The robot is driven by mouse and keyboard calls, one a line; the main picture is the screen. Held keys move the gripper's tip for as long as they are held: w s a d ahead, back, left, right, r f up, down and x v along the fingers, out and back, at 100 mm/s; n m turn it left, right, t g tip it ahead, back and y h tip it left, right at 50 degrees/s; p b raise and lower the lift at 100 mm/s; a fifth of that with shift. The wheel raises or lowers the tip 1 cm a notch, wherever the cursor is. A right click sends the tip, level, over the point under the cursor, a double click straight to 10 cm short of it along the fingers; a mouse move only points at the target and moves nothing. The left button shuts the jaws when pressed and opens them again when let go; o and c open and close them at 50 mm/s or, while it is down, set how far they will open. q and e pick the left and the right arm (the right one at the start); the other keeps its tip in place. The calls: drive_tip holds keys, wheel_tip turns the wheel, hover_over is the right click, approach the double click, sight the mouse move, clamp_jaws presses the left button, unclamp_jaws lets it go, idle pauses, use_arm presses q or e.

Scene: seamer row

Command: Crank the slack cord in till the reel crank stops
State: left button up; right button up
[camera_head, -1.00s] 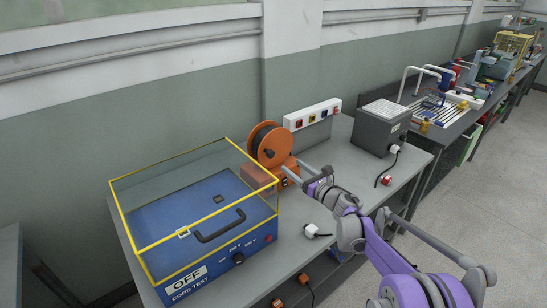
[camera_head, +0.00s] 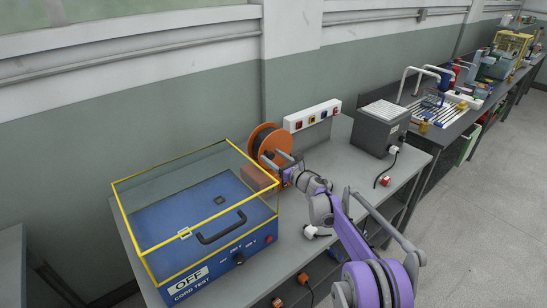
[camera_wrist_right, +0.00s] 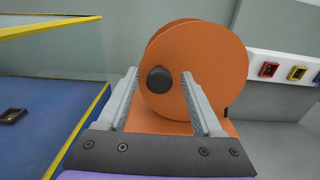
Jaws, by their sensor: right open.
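The orange cord reel (camera_head: 262,136) stands on the grey bench behind the cord test box; in the right wrist view its round orange flange (camera_wrist_right: 205,60) faces me. A black crank knob (camera_wrist_right: 159,79) sticks out from the flange. My right gripper (camera_head: 275,160) is at the front of the reel and hides part of it. In the right wrist view the right gripper (camera_wrist_right: 158,76) is open, with the knob between its two fingers and gaps at both sides. Whether the fingertips reach past the knob I cannot tell. The slack cord cannot be made out at the reel. My left gripper is out of view.
The blue cord test box (camera_head: 215,264), with a yellow-framed clear cover and an OFF sign, stands left of the reel. A white socket strip (camera_head: 312,115) is on the wall behind. A grey box (camera_head: 375,133) stands right. A white plug (camera_head: 311,231) lies near the bench's front.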

clamp_jaws()
idle(1.4)
